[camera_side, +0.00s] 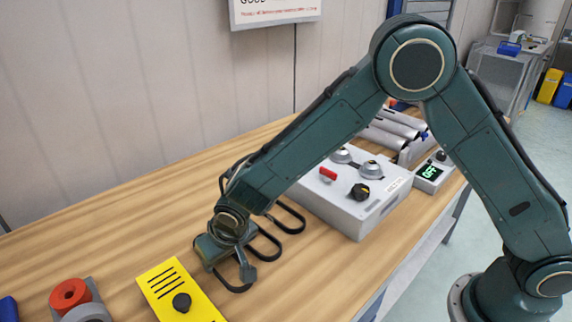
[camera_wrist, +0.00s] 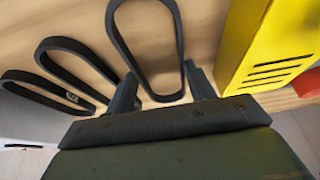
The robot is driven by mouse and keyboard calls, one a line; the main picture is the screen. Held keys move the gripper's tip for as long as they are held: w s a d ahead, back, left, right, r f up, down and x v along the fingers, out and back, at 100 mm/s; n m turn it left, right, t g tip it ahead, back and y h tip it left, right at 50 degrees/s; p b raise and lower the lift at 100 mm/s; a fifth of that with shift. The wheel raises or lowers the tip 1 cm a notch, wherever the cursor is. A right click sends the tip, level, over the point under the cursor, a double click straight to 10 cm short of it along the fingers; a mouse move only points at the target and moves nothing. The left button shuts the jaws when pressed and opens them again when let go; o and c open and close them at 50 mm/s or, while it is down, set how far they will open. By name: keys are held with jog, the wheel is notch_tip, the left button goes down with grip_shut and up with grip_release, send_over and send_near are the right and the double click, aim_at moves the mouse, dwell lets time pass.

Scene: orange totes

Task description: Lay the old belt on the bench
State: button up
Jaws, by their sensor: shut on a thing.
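My gripper (camera_side: 240,274) is low over the wooden bench (camera_side: 130,215) in the side view, pointing down. In the wrist view its two fingers (camera_wrist: 163,90) stand on either side of a black belt loop (camera_wrist: 178,35) and are shut on it. This belt also shows in the side view (camera_side: 237,289), at or just above the bench top; the exact gap is unclear. Two other black belt loops (camera_wrist: 70,42) (camera_wrist: 45,82) lie beside it on the left in the wrist view. The pictures do not mark which belt is old.
A yellow slotted box (camera_side: 172,285) with a black knob stands close to my gripper. A grey machine box (camera_side: 350,215) with two pulleys, a red switch and a knob stands behind, beside an OFF display (camera_side: 430,173). The bench is bare at the left back.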

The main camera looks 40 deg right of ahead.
jog(key=shift+f, duration=0.25)
dwell(0.5)
jog(key=o, duration=1)
jog(key=shift+o, duration=0.2)
jog(key=shift+r, duration=0.35)
jog(key=shift+r, duration=0.7)
jog(key=shift+r, duration=0.35)
jog(key=shift+r, duration=0.35)
jog(key=shift+r, duration=0.35)
jog(key=shift+r, duration=0.35)
